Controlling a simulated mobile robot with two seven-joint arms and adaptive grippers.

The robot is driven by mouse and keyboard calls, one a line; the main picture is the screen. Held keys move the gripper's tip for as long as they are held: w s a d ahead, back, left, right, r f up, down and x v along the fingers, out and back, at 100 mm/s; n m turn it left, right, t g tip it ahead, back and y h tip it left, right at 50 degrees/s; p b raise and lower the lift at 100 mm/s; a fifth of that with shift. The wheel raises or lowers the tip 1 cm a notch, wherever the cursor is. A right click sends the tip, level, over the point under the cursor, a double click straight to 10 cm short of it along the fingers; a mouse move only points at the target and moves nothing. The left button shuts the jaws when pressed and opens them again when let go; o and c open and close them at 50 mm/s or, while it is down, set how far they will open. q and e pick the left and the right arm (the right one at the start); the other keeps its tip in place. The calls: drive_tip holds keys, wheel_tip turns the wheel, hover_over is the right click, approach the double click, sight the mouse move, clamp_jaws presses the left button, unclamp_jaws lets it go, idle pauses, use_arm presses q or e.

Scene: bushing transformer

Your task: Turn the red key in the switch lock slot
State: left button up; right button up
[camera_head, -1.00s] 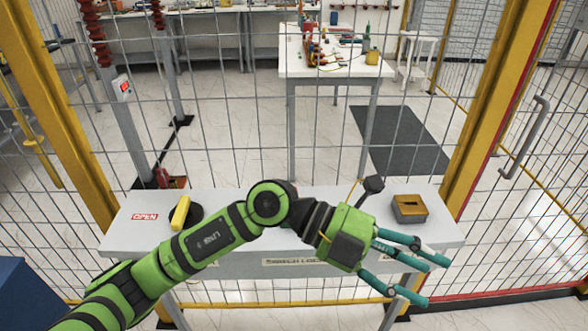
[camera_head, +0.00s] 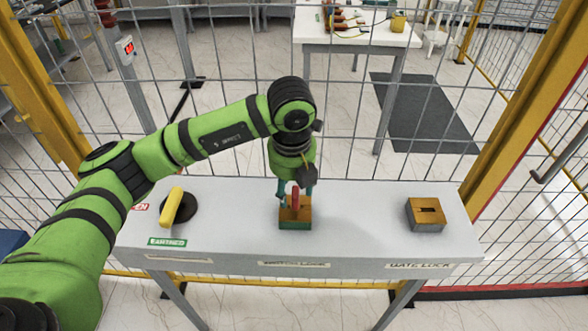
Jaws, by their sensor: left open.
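The red key (camera_head: 295,198) stands upright in the slot of the switch lock (camera_head: 296,220), a small box with a brown top and green base at the middle of the grey table. My left gripper (camera_head: 295,190) points down right above the lock. Its teal fingers are open, one on either side of the key; whether they touch it I cannot tell. The gripper's palm hides the key's upper end. My right gripper is not in view.
The grey table (camera_head: 350,215) also holds a yellow handle (camera_head: 172,205) on a black round base at left and an empty-slotted gate lock box (camera_head: 425,214) at right. A wire fence (camera_head: 360,110) stands just behind. Table space between the boxes is clear.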

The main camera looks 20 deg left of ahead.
sight(293, 193)
use_arm(q)
drive_tip(key=shift+w+f+p, duration=0.2)
drive_tip(key=shift+f+p, duration=0.1)
drive_tip(key=shift+f, duration=0.8)
drive_tip(key=shift+w+f, duration=0.1)
drive_tip(key=shift+f, duration=0.45)
clamp_jaws()
drive_tip(key=shift+n, duration=0.9)
drive_tip(key=n, duration=0.4)
drive_tip(key=shift+y, duration=0.3)
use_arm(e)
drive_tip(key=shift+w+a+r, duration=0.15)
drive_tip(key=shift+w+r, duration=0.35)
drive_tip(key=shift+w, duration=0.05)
